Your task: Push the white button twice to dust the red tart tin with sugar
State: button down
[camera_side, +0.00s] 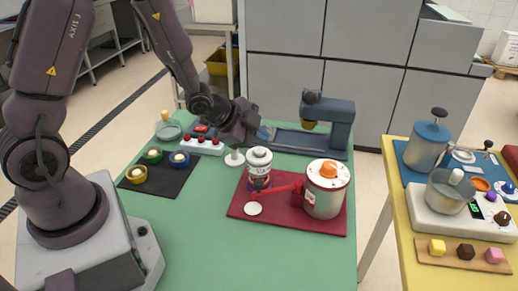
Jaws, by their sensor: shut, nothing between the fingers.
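A white knob on a round white base (234,159), which looks like the white button, stands on the green table left of the red mat. My gripper (249,142) is shut and empty, just above and behind it; its fingertips are hard to make out, and I cannot tell whether they touch it. A white labelled shaker (259,161) stands on the red mat. A white canister (325,195) with an orange knob stands right of it, with a red arm (285,190) reaching left. I cannot clearly make out a red tart tin.
A white block with red knobs (203,146) is behind. A blue machine (340,125) stands at the back right. The table's front is clear.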

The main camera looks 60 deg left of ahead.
aim_at(259, 151)
dwell(0.7)
jog(key=shift+f, duration=0.4)
jog(key=shift+f, duration=0.45)
dwell(0.7)
jog(key=shift+r, duration=0.85)
jog(key=shift+r, duration=2.5)
